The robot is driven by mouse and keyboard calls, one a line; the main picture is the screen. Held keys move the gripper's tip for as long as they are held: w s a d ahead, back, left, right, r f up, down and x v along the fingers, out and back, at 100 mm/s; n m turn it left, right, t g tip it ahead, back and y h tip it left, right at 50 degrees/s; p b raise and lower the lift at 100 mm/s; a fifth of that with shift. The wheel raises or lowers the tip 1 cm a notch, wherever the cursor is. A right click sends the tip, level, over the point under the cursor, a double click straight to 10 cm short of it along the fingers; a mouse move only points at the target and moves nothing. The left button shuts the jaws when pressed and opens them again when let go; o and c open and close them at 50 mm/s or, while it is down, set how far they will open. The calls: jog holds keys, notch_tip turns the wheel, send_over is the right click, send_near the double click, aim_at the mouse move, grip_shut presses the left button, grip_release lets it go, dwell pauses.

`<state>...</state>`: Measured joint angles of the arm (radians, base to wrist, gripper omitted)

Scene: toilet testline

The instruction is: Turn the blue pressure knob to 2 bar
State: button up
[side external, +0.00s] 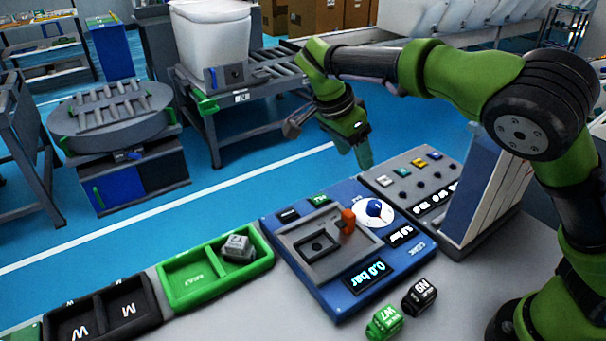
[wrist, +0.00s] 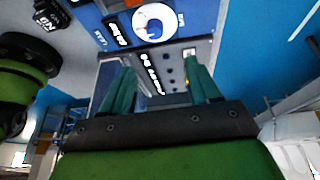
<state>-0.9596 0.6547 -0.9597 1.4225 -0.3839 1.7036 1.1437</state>
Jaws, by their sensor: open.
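The blue pressure knob (side external: 374,208) sits on a white round dial at the upper right of the blue test panel (side external: 408,262). The panel's display (side external: 368,275) reads 0.0 bar. In the wrist view the knob (wrist: 154,29) shows near the top edge on its white dial, beyond my fingertips. My gripper (side external: 364,160) hangs above and behind the panel in the side view, apart from the knob. In the wrist view its two green fingers (wrist: 160,78) are spread with nothing between them.
An orange lever (side external: 348,221) stands on the panel close to the knob. A grey button box (side external: 411,180) adjoins the panel. A green tray (side external: 215,272) holds a grey block. A green block (side external: 384,322) and a black block (side external: 419,297) lie in front of the panel.

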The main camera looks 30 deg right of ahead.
jog(key=r+m, duration=0.1)
jog(key=m, duration=0.1)
send_near(374, 203)
jog(key=shift+m, duration=0.3)
jog(key=x, duration=0.8)
jog(key=shift+d+f, duration=0.1)
jog(key=shift+f, duration=0.25)
jog(key=shift+c, duration=0.3)
jog(key=c, duration=1)
